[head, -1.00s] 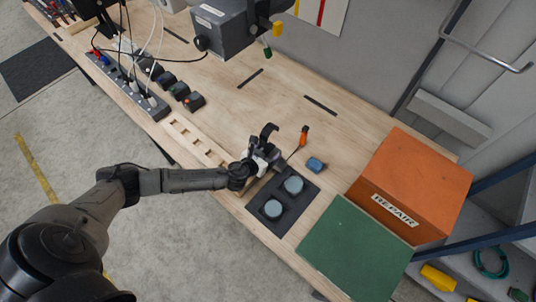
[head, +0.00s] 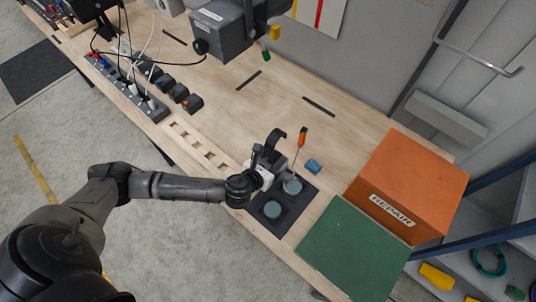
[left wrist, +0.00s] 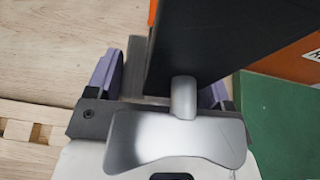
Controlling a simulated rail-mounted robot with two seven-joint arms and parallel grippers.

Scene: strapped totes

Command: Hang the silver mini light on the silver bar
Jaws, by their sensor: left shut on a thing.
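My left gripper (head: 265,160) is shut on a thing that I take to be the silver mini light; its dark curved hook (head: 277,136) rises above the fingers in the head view. The left wrist view shows purple fingers on both sides of a broad dark part (left wrist: 215,45), which hides much of the view beyond. My right gripper is not in view.
Below the gripper, a black mat (head: 251,204) holds two round blue-grey pieces. A screwdriver (head: 303,136) and a blue block (head: 313,166) are close by. Bare wood lies behind.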

